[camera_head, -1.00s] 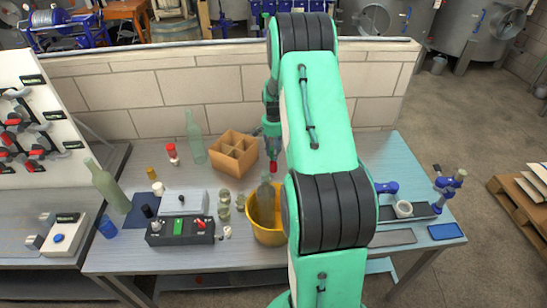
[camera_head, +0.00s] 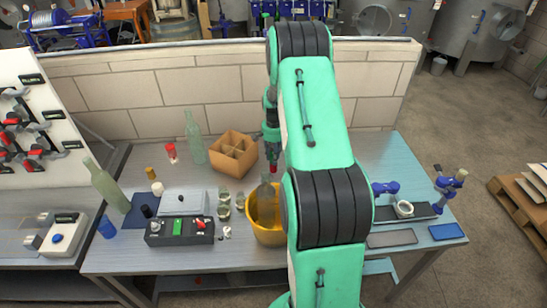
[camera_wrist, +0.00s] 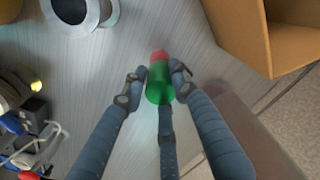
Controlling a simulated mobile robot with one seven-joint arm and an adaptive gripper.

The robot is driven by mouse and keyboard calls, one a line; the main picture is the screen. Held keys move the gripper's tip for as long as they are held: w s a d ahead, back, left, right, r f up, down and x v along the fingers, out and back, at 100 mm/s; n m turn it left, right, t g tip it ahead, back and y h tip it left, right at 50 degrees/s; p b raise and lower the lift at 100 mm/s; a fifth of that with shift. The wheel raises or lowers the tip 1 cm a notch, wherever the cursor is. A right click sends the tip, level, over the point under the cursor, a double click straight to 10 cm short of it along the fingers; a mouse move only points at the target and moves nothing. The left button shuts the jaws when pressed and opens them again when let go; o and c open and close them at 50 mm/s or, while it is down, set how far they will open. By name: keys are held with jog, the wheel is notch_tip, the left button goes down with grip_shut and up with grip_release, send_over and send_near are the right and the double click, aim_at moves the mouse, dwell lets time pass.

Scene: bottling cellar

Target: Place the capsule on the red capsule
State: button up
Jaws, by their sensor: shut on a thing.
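My gripper (camera_wrist: 158,80) is shut on a green capsule (camera_wrist: 158,92) in the wrist view. A red capsule (camera_wrist: 158,57) shows just past the green one, partly hidden by it. I cannot tell whether the two touch. In the head view my gripper (camera_head: 272,150) is over the bench, right of the carton, and a bit of red (camera_head: 273,168) shows at its lower end. My arm hides part of this area.
A cardboard carton (camera_head: 222,165) with dividers stands close left of my gripper; it also shows in the wrist view (camera_wrist: 240,35). A yellow bucket (camera_head: 266,236) with a bottle is in front. A red-and-white item (camera_head: 171,153) and a clear bottle (camera_head: 194,140) stand further left.

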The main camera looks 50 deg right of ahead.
jog(key=shift+f, duration=0.15)
jog(key=o, duration=0.6)
jog(key=shift+o, duration=0.2)
notch_tip(320, 180, up, 12)
jog(key=p, duration=0.1)
dwell(0.7)
jog(key=shift+r, duration=0.2)
